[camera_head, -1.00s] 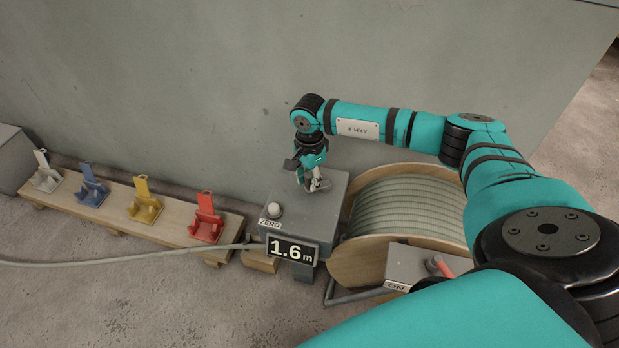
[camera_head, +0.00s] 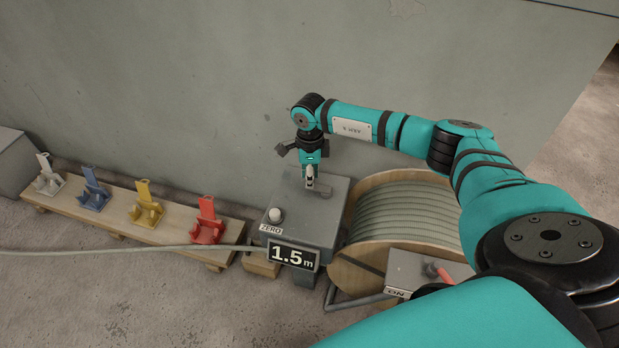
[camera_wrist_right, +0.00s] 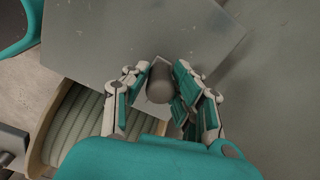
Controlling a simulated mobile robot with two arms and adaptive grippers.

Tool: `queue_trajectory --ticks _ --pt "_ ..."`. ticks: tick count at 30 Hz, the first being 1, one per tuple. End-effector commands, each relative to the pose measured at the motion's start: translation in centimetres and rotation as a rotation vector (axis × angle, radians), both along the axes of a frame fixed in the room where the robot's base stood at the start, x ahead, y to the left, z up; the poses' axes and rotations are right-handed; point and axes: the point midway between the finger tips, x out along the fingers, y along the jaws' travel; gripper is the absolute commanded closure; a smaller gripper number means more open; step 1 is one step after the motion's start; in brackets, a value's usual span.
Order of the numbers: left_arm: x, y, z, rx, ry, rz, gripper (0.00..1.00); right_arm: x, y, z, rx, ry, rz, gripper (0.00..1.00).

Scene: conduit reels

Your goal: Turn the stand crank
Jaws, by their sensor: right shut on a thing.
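The grey metal stand box (camera_head: 300,225) stands beside the cable reel, with a lit display (camera_head: 291,254) on its front reading 1.5 m. My right gripper (camera_head: 310,184) is over the top of this box. In the right wrist view the gripper (camera_wrist_right: 160,90) is shut on the crank's dark rounded knob (camera_wrist_right: 159,84), which sits between the fingers. The crank arm shows only as a small grey piece (camera_head: 326,193) beside the fingers in the head view; the rest is hidden. My left gripper is not in view.
The wooden reel (camera_head: 395,215) of pale cable stands right of the box. A switch box (camera_head: 412,270) with a red lever sits in front of it. A low wooden bench (camera_head: 120,222) holds grey, blue, yellow and red cradles. A cable (camera_head: 130,250) runs left from the box; a wall stands behind.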

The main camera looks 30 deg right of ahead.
Motion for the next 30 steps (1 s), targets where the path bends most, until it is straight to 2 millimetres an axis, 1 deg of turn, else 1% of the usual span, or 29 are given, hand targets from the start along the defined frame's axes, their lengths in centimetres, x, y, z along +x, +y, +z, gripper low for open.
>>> queue_trajectory --ticks 6,12,16,24,30 --pt "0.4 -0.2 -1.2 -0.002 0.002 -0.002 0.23 0.6 -0.7 0.2 -0.001 -0.004 -0.162 1.00" --pt "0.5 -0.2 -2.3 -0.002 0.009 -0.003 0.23 0.8 -1.2 0.2 0.000 -0.005 -0.261 1.00" --pt "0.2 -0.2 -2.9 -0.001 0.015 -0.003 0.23 0.9 -1.3 0.2 -0.001 -0.006 -0.299 1.00" --pt "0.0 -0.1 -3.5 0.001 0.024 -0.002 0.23 1.0 -1.5 0.2 -0.001 -0.006 -0.328 1.00" --pt "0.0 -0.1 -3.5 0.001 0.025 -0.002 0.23 1.0 -1.5 0.2 -0.001 -0.007 -0.328 1.00"
